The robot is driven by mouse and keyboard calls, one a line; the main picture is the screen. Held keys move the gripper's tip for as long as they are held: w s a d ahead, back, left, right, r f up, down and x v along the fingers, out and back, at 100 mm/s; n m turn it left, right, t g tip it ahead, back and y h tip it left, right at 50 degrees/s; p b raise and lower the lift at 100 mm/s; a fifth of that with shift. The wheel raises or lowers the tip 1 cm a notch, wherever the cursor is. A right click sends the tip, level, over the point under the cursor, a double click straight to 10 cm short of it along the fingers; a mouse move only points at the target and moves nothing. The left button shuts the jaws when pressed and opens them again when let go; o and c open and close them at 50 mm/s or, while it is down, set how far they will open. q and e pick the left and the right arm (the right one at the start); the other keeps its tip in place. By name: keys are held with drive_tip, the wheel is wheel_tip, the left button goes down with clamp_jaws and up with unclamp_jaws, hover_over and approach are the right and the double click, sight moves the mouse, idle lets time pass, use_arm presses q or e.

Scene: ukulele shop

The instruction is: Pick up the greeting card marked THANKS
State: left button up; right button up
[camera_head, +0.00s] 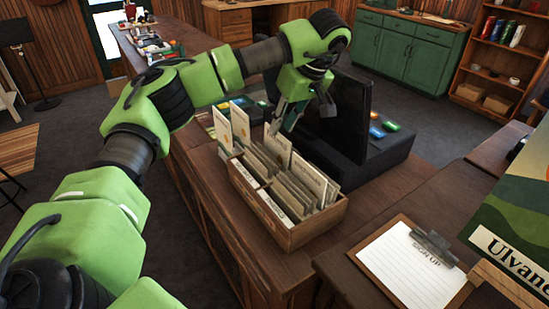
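A wooden box (262,206) on the dark wood counter holds several upright cream cards in rows. Some cards (308,178) carry small print on their top edges, too small for me to read, so I cannot tell which is marked THANKS. Taller cards (240,124) stand at the box's back left. My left gripper (283,122) points down over the back of the box, close above a tall card (277,147). I cannot tell whether its fingers touch or hold that card, or how far apart they are. My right gripper is out of view.
A black monitor-like panel (345,115) stands on a dark case just behind the box, close to my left wrist. A clipboard (415,270) with a sign-up sheet lies at the front right. A green picture board (515,220) stands at the right edge.

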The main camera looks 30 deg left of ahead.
sight(280, 134)
use_arm(q)
drive_tip(key=shift+x, duration=0.85)
drive_tip(key=shift+w+a+f+p, duration=0.25)
drive_tip(key=shift+f+p, duration=0.3)
drive_tip(key=shift+p, duration=0.15)
drive_tip(key=p+x, duration=0.1)
drive_tip(key=x, duration=0.3)
drive_tip(key=shift+w, duration=0.1)
drive_tip(key=shift+f, duration=0.1)
drive_tip(key=shift+f, duration=0.2)
drive_tip(key=shift+c, duration=0.4)
clamp_jaws()
